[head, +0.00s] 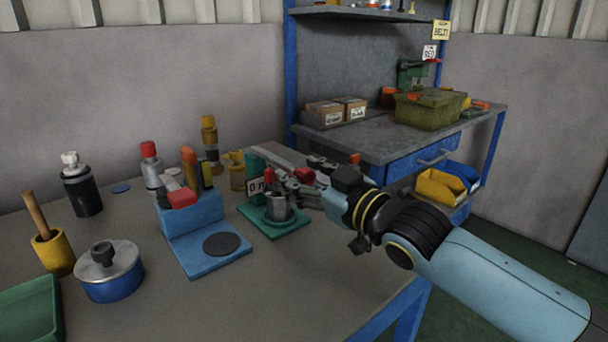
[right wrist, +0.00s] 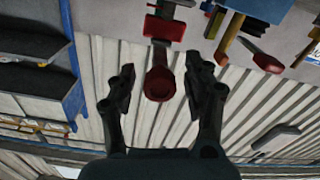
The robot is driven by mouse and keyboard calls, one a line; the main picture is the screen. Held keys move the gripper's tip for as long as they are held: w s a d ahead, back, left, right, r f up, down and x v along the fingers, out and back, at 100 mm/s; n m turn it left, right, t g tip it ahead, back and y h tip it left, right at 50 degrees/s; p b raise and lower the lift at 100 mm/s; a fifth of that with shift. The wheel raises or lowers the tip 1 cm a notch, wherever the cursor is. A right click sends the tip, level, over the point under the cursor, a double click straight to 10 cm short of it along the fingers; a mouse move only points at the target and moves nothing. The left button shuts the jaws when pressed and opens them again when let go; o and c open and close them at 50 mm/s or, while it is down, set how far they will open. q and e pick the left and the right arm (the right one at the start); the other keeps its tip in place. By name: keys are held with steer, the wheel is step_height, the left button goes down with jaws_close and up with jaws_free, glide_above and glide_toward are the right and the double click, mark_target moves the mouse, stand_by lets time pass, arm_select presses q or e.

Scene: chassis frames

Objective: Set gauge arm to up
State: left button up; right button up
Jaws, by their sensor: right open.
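A green stand (head: 253,213) with a small white display stands on the table and bears a grey metal cup (head: 278,209). A red knob (head: 269,174) shows above it, beside my right gripper (head: 287,182). In the right wrist view, a red arm with a round end (right wrist: 159,84) lies between the two spread fingers of my right gripper (right wrist: 161,76), with a gap on each side. I take it for the gauge arm; its angle is hard to tell, and the gripper partly hides it in the head view. My left gripper is not in view.
A blue stand (head: 196,215) with a red lever and black disc is left of the green stand. Several bottles stand behind. A blue lidded pot (head: 113,289) and green tray (head: 27,312) are at the left. The front middle of the table is clear.

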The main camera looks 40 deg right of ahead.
jaws_close()
stand_by(0.3)
